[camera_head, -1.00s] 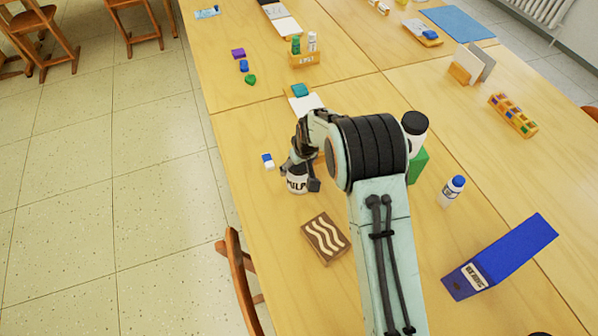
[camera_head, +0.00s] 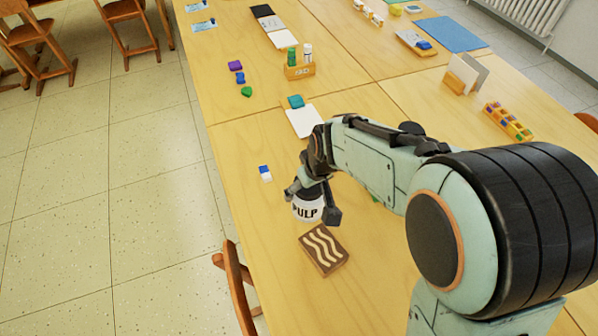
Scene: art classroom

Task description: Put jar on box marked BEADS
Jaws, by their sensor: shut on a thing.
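A white jar (camera_head: 307,211) with a dark top and the label "PULP" is between the fingers of my gripper (camera_head: 318,203), which is shut on it. The jar is roughly upright, just behind a brown block with wavy cream lines. I cannot tell whether its base touches the table. I cannot read BEADS on anything in view. A small green patch (camera_head: 376,200) shows beside my arm; my arm hides most of the table to the right.
The brown wavy block (camera_head: 323,250) lies close in front of the jar. A small blue-and-white eraser (camera_head: 265,173) lies to the left. White paper (camera_head: 305,121) and a wooden holder with bottles (camera_head: 300,71) are farther back. The table (camera_head: 245,140) is clear around the eraser.

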